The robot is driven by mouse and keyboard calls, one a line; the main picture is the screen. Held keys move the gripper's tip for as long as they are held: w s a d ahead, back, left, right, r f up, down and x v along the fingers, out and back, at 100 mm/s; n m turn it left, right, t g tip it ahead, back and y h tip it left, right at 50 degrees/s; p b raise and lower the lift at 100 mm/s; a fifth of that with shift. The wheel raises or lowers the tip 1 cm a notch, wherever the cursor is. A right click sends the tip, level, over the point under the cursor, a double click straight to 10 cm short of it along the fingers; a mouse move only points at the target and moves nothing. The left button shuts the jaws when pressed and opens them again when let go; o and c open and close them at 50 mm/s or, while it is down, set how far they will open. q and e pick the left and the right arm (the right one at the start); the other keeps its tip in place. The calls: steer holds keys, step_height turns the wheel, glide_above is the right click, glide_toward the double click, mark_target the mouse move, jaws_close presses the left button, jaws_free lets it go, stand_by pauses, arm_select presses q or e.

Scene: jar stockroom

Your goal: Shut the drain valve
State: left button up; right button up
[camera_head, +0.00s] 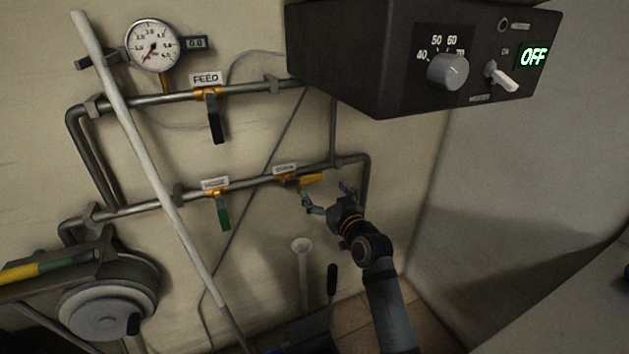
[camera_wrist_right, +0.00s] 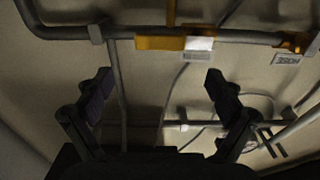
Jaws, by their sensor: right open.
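The drain valve's yellow lever (camera_head: 313,178) is at the right end of the lower wall pipe, beside a small label (camera_head: 285,169) too blurred to read. The lever lies along the pipe. My right gripper (camera_head: 325,191) is open and empty just below and in front of the lever. In the right wrist view, the yellow lever (camera_wrist_right: 160,43) shows beyond the gap between the open fingers (camera_wrist_right: 158,77), apart from both. My left gripper is not in view.
A black-handled FEED valve (camera_head: 215,125) is on the upper pipe, its handle hanging down. A green-handled valve (camera_head: 223,216) hangs left of the yellow lever. A pale pole (camera_head: 150,165) crosses the pipes. A dark control box (camera_head: 400,60) reading OFF juts out above.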

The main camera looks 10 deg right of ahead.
mark_target(312, 177)
steer(key=w, duration=0.3)
steer(key=w+a, duration=0.1)
steer(key=w, duration=0.2)
steer(key=shift+w+a, duration=0.1)
steer(key=shift+w, duration=0.1)
steer(key=shift+f, duration=0.1)
steer(key=c, duration=1.7)
